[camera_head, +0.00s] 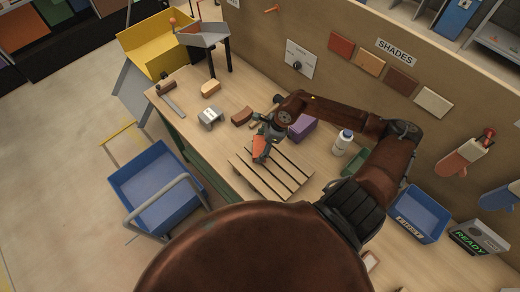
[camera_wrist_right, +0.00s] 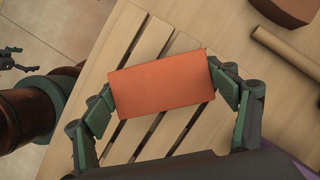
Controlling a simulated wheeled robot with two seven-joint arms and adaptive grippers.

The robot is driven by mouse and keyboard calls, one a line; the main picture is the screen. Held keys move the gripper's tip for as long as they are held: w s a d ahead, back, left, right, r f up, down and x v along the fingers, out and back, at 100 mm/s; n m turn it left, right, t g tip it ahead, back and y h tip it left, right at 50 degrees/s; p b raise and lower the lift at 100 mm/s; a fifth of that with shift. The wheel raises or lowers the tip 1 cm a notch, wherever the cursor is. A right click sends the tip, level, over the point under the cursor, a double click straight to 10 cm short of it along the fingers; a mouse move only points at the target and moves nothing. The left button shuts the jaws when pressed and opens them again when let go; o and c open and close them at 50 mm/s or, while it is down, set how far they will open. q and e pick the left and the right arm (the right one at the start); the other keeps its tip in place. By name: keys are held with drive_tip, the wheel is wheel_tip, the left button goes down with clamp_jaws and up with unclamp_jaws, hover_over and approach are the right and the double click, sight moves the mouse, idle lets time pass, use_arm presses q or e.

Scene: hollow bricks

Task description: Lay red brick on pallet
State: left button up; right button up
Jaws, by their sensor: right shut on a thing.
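The red brick (camera_head: 260,148) is held in my right gripper (camera_head: 264,140) over the pallet's upper left part. In the right wrist view the orange-red brick (camera_wrist_right: 162,82) sits between the two green fingers of the right gripper (camera_wrist_right: 163,88), which are shut on its short ends. The pallet (camera_head: 282,178) is a flat wooden rack of pale slats on the bench; its slats (camera_wrist_right: 150,42) show beneath the brick. The brick lies aslant to the slats in that view. I cannot tell whether it touches them.
On the bench (camera_head: 187,97), a brown-red block (camera_head: 242,116), a grey metal piece (camera_head: 210,116) and a tan block (camera_head: 211,88) lie beyond the pallet. A purple box (camera_head: 302,127) and a white bottle (camera_head: 342,142) stand right. A blue cart (camera_head: 155,190) is left of the bench.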

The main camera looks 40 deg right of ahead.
sight(260, 151)
wheel_tip(260, 151, down, 2)
drive_tip(key=shift+f+p, duration=0.1)
drive_tip(key=shift+p, duration=0.35)
drive_tip(key=shift+f, duration=0.3)
drive_tip(key=shift+f, duration=0.1)
drive_tip(key=o, duration=1.6)
drive_tip(key=shift+o, duration=0.2)
drive_tip(key=shift+s+d+r, duration=0.1)
drive_tip(key=shift+d+r, duration=0.05)
drive_tip(key=shift+r, duration=0.3)
drive_tip(key=b+v, duration=0.2)
drive_tip(key=v, duration=0.9)
